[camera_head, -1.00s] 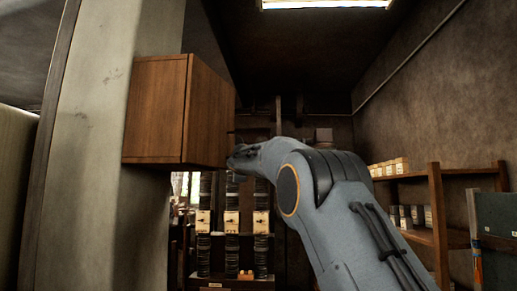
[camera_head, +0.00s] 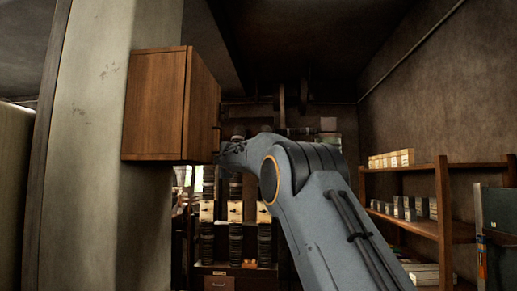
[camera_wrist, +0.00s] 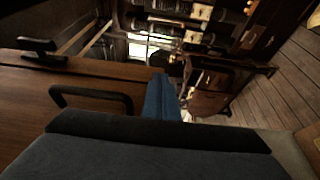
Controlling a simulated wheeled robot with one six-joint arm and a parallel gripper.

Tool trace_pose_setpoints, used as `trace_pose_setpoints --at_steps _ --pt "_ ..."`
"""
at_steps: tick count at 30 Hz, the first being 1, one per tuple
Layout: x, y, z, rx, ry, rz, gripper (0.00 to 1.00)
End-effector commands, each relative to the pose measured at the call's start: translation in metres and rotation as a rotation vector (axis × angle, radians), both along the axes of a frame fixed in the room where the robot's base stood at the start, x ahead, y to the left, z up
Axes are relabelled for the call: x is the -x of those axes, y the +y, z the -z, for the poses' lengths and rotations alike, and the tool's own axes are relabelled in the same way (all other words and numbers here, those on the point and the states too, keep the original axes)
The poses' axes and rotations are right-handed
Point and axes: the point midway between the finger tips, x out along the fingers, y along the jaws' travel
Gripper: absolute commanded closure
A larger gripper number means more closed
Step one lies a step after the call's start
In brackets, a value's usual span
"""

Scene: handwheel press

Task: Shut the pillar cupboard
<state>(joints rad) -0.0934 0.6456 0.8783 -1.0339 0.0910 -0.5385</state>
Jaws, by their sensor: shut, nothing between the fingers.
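The wooden pillar cupboard (camera_head: 153,105) is fixed to the pale pillar in the head view. Its right face (camera_head: 201,110), seen at a steep angle, looks like the door; I cannot tell whether a gap stands at its far edge. My gripper (camera_head: 224,151) is just right of the cupboard's lower far edge, its fingers mostly hidden by my wrist. In the wrist view a wooden panel (camera_wrist: 25,100) with a black bar handle (camera_wrist: 92,92) lies left of my gripper (camera_wrist: 160,98), whose blue finger part is shut and empty. Contact with the panel is unclear.
The pillar (camera_head: 85,150) stands left. A rack of stacked dark discs (camera_head: 236,225) stands behind my arm. A wooden shelf (camera_head: 425,228) with small boxes lines the right wall. In the wrist view another dark handle-like piece (camera_wrist: 38,45) shows at upper left.

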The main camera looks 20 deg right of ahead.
Motion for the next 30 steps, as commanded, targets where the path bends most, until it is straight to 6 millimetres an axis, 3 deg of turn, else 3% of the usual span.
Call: trace_pose_setpoints --at_steps 22,30 --pt "0.001 -0.002 0.000 0.000 0.000 -0.017 1.00" --pt "0.009 -0.029 -0.001 0.000 0.001 -0.018 1.00"
